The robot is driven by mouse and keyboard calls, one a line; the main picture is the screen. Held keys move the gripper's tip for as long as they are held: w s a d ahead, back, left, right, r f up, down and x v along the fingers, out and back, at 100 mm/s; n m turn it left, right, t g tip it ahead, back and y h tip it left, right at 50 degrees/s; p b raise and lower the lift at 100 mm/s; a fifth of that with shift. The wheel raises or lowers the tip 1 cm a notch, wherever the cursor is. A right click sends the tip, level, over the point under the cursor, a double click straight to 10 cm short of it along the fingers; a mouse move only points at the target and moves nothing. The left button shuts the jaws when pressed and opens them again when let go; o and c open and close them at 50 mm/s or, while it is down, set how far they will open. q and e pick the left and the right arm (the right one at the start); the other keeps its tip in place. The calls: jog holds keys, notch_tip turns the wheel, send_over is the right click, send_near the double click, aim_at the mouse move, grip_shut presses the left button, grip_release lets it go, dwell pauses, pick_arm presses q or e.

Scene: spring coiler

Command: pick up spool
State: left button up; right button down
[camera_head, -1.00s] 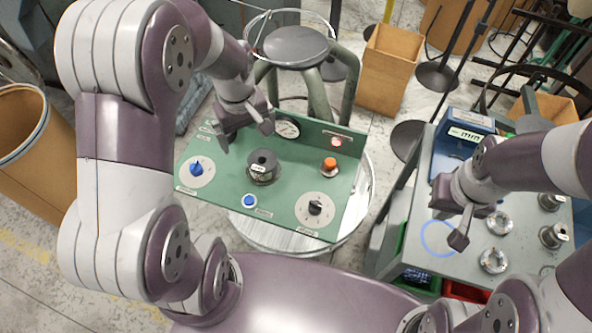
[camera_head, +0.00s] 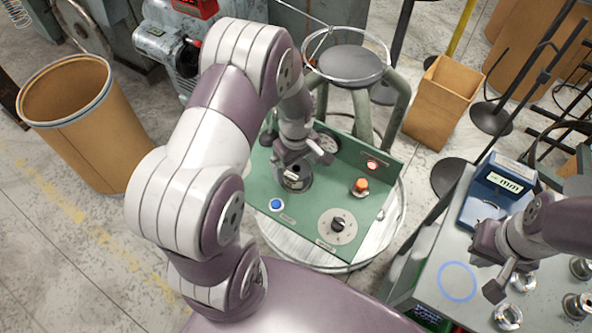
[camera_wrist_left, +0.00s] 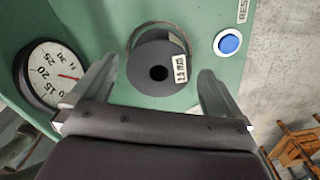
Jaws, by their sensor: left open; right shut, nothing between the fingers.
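The dark grey spool (camera_head: 296,182) with a white size label stands on the green control panel (camera_head: 375,205). It also shows in the left wrist view (camera_wrist_left: 157,70), seen from above with a dark centre hole and a thin wire loop at its rim. My left gripper (camera_head: 298,160) is open above the spool and partly hides it in the head view. In the left wrist view its two fingers stand apart to the left and right of the spool, with gaps on both sides. My right gripper (camera_head: 496,286) is shut and empty above the grey bench (camera_head: 432,278).
The panel carries a gauge (camera_wrist_left: 47,75), a blue button (camera_head: 276,204), an orange knob (camera_head: 361,184) and a black dial (camera_head: 338,224). Several metal spools (camera_head: 508,316) and a blue digital scale (camera_head: 495,190) stand on the bench.

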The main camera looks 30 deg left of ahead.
pick_arm(q)
notch_tip(320, 180, down, 2)
jog(key=shift+w+f, duration=0.1)
jog(key=shift+f, duration=0.15)
jog(key=c, duration=1.1)
jog(key=shift+r, duration=0.1)
